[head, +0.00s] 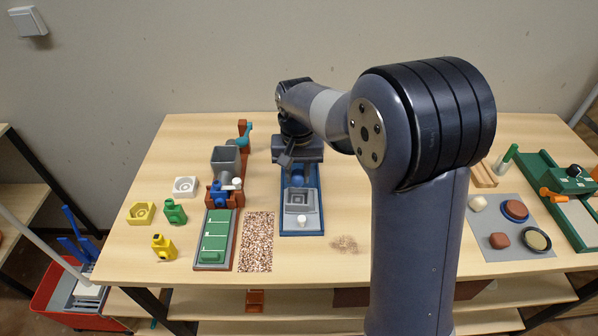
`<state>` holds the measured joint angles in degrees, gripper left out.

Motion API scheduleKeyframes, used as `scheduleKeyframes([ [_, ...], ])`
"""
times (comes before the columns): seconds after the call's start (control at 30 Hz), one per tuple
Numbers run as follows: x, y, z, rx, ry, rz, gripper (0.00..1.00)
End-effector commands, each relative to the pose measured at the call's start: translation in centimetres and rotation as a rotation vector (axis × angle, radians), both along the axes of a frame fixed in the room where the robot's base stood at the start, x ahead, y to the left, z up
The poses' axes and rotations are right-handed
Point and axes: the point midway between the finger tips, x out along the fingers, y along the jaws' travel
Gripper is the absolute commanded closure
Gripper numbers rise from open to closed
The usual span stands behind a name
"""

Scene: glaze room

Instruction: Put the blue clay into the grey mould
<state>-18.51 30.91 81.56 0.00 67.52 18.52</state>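The grey mould (297,208) is a square, stepped block on a long blue base (316,213), in the middle of the table. A rounded blue lump (298,179), which may be the blue clay, shows just behind the mould, under my gripper. My gripper (292,164) points down over the back part of the blue base. One dark finger shows on its left; the rest is hard to make out. I cannot tell whether the fingers touch the lump.
A brown speckled mat (257,241) and a green board (215,238) lie left of the base. Small yellow and green pieces stand further left. A grey mat (497,244) with several lumps and discs lies right, beside a green device (568,185). My arm hides some of the table.

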Motion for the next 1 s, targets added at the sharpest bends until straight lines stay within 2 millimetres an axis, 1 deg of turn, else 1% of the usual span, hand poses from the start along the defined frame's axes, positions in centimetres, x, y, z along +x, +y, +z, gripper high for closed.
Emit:
scheduleKeyframes([
  [1.0,0.0,-0.1,-2.8,0.000,0.001,0.000,0.76],
])
